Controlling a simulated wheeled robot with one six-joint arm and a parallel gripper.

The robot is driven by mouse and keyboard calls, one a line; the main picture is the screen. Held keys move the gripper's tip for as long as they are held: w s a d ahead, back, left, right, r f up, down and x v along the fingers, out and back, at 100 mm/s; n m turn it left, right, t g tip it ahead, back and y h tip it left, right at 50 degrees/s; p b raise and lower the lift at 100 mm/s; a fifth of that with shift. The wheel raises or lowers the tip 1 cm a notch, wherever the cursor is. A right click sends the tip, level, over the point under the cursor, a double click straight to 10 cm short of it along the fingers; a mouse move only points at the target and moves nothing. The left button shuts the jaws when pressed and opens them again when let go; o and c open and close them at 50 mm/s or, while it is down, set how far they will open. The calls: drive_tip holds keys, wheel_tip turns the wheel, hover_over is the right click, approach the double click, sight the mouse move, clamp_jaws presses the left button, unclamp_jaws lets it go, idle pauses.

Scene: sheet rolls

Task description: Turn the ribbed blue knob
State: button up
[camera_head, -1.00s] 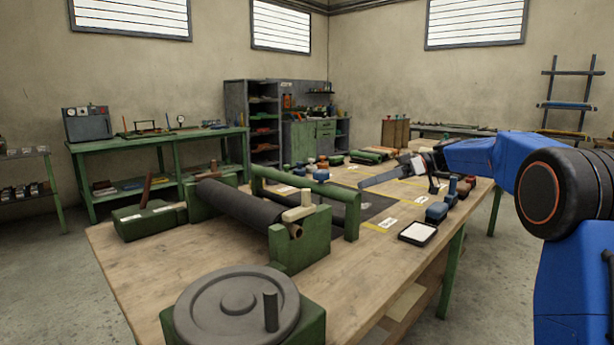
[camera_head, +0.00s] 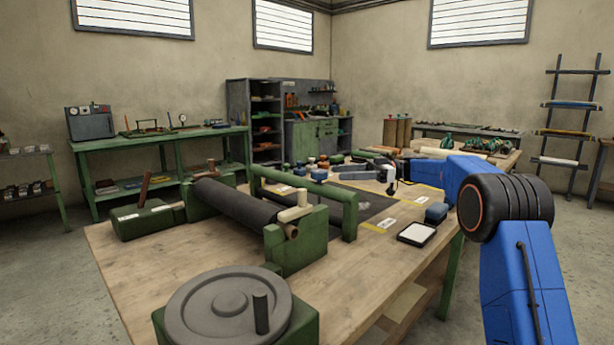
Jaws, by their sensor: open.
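Several small blue pieces lie on the workbench (camera_head: 140,262). One blue piece (camera_head: 322,176) is behind the green bar, and a blue block (camera_head: 436,213) is near the right edge. They are too small to tell which, if any, is a ribbed blue knob.
A green roller stand with a dark roll (camera_head: 238,202) and a green bar (camera_head: 303,187) stand mid-bench. A grey handwheel (camera_head: 228,305) is at the front. A black-framed white pad (camera_head: 416,234) lies at the right edge. The front middle of the wood is clear.

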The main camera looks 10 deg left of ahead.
sight(319, 177)
drive_tip(key=x, duration=1.2)
drive_tip(key=shift+a, duration=0.1)
drive_tip(key=shift+c, duration=0.3)
drive_tip(key=c, duration=1)
